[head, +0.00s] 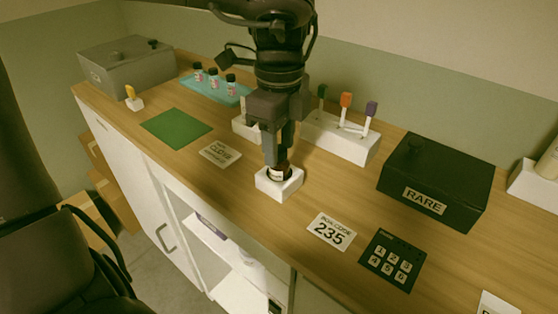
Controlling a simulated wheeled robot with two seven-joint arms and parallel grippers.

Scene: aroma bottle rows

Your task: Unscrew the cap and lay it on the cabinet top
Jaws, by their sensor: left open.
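A small dark bottle (281,175) with a pale label stands in a white block holder (279,188) on the wooden cabinet top (190,155). My left gripper (279,160) points straight down over the bottle, its fingers at the bottle's top. It is open. The fingers hide the cap, so I cannot tell whether it sits on the bottle. My right gripper is not in view.
A black box marked RARE (438,181), a keypad (391,260) and a card reading 235 (331,232) lie to the right. A white rack (341,140) with coloured sticks stands behind. A green mat (176,127) and teal tray (215,88) with small bottles are left.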

